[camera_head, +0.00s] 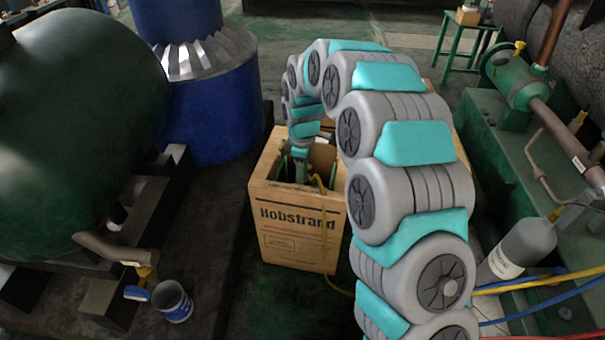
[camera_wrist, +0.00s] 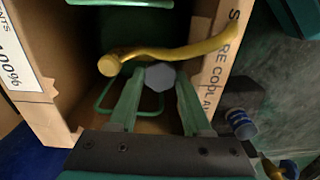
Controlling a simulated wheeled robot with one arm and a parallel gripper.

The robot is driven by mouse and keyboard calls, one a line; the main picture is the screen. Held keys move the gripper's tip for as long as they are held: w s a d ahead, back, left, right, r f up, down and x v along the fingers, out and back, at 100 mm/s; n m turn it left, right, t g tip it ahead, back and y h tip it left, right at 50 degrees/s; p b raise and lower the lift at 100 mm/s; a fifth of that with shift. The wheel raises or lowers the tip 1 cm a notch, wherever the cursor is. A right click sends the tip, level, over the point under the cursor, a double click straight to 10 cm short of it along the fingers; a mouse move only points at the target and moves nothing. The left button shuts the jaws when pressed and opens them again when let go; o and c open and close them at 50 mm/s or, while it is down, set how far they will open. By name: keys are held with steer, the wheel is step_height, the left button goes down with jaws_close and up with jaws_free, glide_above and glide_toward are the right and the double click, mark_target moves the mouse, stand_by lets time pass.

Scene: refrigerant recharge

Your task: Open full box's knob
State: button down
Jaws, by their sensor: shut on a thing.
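The full box is an open cardboard carton (camera_head: 290,222) marked "Hobstrand", standing on the floor in the middle of the head view. My gripper (camera_wrist: 159,82) reaches down into the open top. Its two green fingers are shut on a grey faceted knob (camera_wrist: 160,77). A yellow hose (camera_wrist: 185,50) crosses just beyond the fingertips. A green wire handle (camera_wrist: 100,100) shows behind the fingers. In the head view my arm and the box wall hide most of the knob.
A blue drum (camera_head: 215,110) stands behind the box, with a large green tank (camera_head: 85,130) at left. A small blue can (camera_head: 172,300) sits at front left. A grey cylinder (camera_head: 520,248) with yellow and blue hoses is at right.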

steer(key=shift+c, duration=1.7)
jaws_free()
